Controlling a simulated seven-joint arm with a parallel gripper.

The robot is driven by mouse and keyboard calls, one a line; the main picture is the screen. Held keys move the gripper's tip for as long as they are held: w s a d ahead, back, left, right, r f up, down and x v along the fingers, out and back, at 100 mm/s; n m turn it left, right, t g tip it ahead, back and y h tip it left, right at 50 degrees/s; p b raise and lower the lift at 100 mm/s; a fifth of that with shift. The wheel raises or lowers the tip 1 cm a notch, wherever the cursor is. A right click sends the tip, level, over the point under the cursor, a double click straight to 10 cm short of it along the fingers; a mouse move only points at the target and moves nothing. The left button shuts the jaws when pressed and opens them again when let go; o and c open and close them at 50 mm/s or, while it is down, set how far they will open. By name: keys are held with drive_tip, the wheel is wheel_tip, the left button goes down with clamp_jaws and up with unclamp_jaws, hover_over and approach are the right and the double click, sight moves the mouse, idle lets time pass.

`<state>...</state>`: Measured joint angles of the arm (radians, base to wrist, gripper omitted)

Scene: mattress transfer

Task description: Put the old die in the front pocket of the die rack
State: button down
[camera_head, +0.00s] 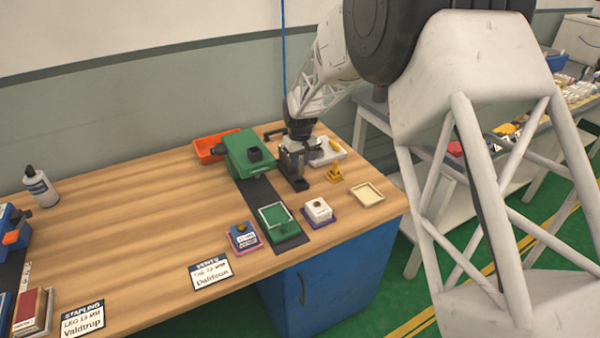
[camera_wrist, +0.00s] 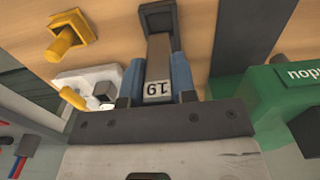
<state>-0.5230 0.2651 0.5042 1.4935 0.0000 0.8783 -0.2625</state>
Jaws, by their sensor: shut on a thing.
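My gripper (camera_head: 293,158) is shut on a grey post-shaped die (camera_wrist: 157,65) with a wider dark foot, which seems to be the old die. A number is printed on its near end in the wrist view, between the blue fingertips (camera_wrist: 157,88). In the camera_head view its dark foot (camera_head: 297,184) is low over the table, right of the green press; I cannot tell whether it touches. A white tray (camera_head: 323,158), probably the die rack, is close by on the right, partly behind my gripper. It holds a yellow piece and a small grey piece.
The green press (camera_head: 241,152) stands just left, with an orange bin (camera_head: 207,147) behind it. A yellow post-shaped piece (camera_head: 334,175) stands right of my gripper. A cream tray (camera_head: 367,194), a white block (camera_head: 319,209) and a green plate (camera_head: 279,222) lie in front. The table's left middle is clear.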

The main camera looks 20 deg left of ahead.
sight(300, 172)
drive_tip(key=shift+f, duration=0.1)
drive_tip(key=shift+f, duration=2.35)
drive_tip(key=shift+f, duration=0.1)
drive_tip(key=c, duration=0.9)
unclamp_jaws()
drive_tip(key=shift+f, duration=0.1)
wheel_tip(300, 172, up, 12)
drive_tip(key=shift+r, duration=0.15)
drive_tip(key=shift+d+r, duration=0.1)
